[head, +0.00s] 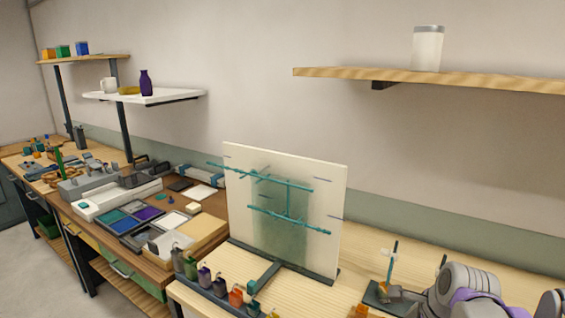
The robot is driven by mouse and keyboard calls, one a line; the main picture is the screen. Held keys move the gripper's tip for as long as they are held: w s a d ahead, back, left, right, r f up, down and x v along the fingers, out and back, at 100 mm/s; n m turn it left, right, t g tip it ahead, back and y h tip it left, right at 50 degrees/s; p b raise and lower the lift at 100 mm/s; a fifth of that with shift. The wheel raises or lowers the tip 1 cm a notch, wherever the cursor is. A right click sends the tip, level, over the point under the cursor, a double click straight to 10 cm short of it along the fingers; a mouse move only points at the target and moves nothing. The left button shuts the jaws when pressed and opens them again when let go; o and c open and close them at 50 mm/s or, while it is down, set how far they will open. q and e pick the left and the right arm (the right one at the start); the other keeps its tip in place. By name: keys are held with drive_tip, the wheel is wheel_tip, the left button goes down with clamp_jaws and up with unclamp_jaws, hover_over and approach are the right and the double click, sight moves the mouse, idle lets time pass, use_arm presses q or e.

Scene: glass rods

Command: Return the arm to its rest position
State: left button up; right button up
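My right arm (465,283), grey with purple bands, shows at the bottom right, partly cut off by the frame. Its front end reaches left to a small dark stand (374,295) with an upright thin rod (392,262), dark at the top and orange lower down. The gripper fingers are too small and overlapped to read, and I cannot tell if they touch the stand or rod. My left gripper is not in view. A cream upright panel (330,190) carries teal glass rods (265,177) joined in a branching shape.
Several small coloured containers (205,277) stand in a row before the panel. A side bench holds a tray of coloured squares (125,222). A wooden shelf (480,82) with a white jar (427,50) hangs above right. Bare bench (350,260) lies right of the panel.

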drive_tip(key=s+a+f+n, duration=0.4)
drive_tip(key=s+f+n, duration=0.2)
drive_tip(key=s+n, duration=0.3)
drive_tip(key=s+a+f+n, duration=0.5)
drive_tip(key=s+f+n, duration=0.2)
drive_tip(key=n, duration=0.7)
drive_tip(key=shift+s+f+t+h+p, duration=0.3)
drive_tip(key=shift+s+t, duration=0.1)
drive_tip(key=shift+s, duration=0.85)
drive_tip(key=shift+r, duration=0.1)
